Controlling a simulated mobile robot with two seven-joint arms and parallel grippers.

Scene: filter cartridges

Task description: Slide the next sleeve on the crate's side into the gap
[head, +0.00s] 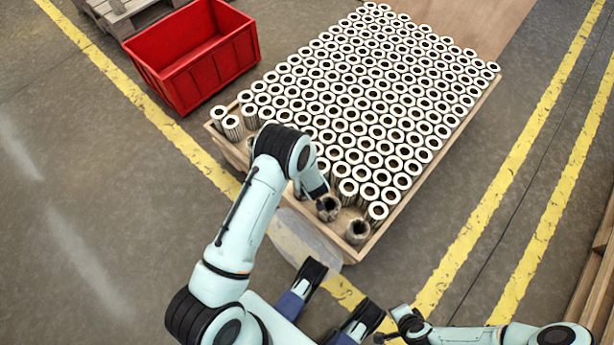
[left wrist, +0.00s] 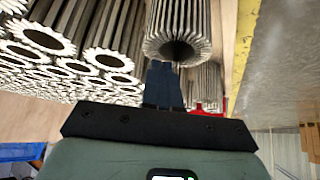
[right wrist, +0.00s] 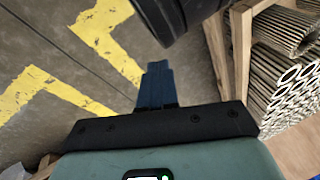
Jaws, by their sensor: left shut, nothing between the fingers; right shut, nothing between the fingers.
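Pale pleated sleeves (head: 385,105) stand upright in close rows on a wooden pallet (head: 385,235). Several stand at its left corner (head: 233,127), on the red crate's side. Two darker, ragged-topped sleeves (head: 328,208) (head: 357,231) stand at the near edge, with bare wood around them. My left arm reaches over the near edge and hides part of the rows and any gap there. In the left wrist view my left gripper (left wrist: 163,85) is shut and empty, its tips close to one sleeve (left wrist: 178,35); contact is unclear. Another sleeve (left wrist: 206,85) stands behind it. My right gripper (right wrist: 157,85) is shut and empty, away from the sleeves.
The red crate (head: 210,75) stands on the floor left of the pallet, and looks empty. A grey wooden pallet (head: 125,15) lies behind it. Yellow lines (head: 490,210) mark the floor. A wooden edge (head: 597,255) shows at far right. The floor at left is clear.

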